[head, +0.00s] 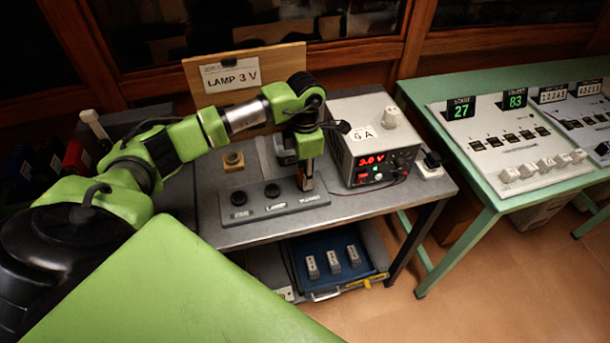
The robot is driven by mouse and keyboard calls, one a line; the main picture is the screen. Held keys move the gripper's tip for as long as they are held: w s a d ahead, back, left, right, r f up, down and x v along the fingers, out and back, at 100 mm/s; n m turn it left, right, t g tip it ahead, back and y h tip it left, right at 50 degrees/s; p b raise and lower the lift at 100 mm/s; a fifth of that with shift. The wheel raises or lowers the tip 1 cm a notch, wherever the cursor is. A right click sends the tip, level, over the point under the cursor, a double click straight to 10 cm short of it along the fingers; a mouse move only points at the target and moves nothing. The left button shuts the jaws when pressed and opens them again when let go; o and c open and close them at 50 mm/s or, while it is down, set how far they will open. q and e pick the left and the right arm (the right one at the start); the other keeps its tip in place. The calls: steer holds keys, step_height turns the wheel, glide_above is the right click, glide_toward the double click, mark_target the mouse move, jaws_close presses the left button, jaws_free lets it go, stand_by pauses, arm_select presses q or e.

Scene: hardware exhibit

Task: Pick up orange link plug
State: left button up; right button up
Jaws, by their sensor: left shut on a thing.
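My left arm reaches in from the left over the grey bench. My left gripper (306,184) points down at the right end of a grey socket strip (288,204) with round black knobs or sockets. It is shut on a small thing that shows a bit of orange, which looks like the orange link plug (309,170). The fingers hide most of it, and I cannot tell whether it sits in the strip or is clear of it. My right gripper is not in view.
A power supply (374,150) reading 3.0 V stands close right of the gripper. A "LAMP 3 V" board (231,76) stands behind, with a small brass-coloured block (233,162) in front. A blue tray (361,268) lies below. A green table (455,150) with panels is at right.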

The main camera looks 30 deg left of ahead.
arm_select(q)
steer(key=shift+w+r, duration=0.1)
steer(key=shift+r, duration=0.25)
steer(key=r, duration=0.1)
steer(key=r+b, duration=0.1)
steer(key=shift+s+d+r+b, duration=0.1)
steer(key=shift+s+r+b, duration=0.2)
steer(key=shift+r, duration=0.05)
steer(key=s+d+r+b, duration=0.3)
steer(key=s+d+r, duration=0.2)
steer(key=s+r, duration=0.4)
steer(key=s, duration=0.3)
steer(key=shift+s+d+r, duration=0.15)
steer(key=shift+s, duration=0.05)
